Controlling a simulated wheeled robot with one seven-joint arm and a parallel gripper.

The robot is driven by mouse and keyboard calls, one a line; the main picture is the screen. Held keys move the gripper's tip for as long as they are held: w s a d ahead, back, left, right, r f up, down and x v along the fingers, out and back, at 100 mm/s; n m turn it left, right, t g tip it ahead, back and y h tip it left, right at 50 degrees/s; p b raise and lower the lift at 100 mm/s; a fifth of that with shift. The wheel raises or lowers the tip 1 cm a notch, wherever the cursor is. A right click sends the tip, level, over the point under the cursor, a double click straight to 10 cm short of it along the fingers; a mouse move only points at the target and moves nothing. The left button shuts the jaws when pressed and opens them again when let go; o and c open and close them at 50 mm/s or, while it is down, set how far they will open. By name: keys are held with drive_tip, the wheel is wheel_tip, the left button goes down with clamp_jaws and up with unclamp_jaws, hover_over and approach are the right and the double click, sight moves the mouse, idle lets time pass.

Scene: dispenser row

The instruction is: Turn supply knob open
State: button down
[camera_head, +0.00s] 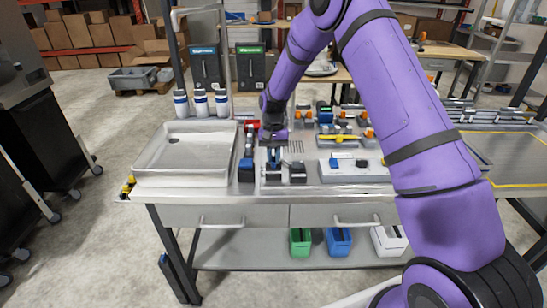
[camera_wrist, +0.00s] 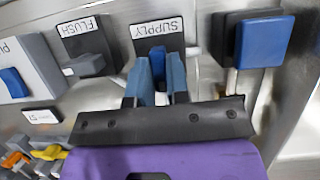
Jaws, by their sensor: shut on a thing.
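The supply knob (camera_wrist: 157,61) is a narrow blue handle. It stands at the black SUPPLY plate (camera_wrist: 158,31), whose lettering appears upside down in the wrist view. My gripper (camera_wrist: 159,78) has one blue finger on each side of the knob and is shut on it. The knob's lower part is hidden by the fingers and the dark gripper body. In the head view my gripper (camera_head: 273,157) reaches down to the front of the bench, and the knob is too small and covered there to tell its angle.
A grey FLUSH handle (camera_wrist: 86,65) is close on the left in the wrist view. A blue square block (camera_wrist: 264,42) stands to the right. A shallow basin (camera_head: 147,176) lies left on the bench, and a control box (camera_head: 372,173) stands right of my gripper.

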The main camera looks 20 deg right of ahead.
drive_tip(key=c, duration=1.1)
unclamp_jaws()
drive_tip(key=shift+r, duration=0.1)
drive_tip(key=v, duration=1)
drive_tip(key=shift+r, duration=0.3)
drive_tip(key=shift+w, duration=0.1)
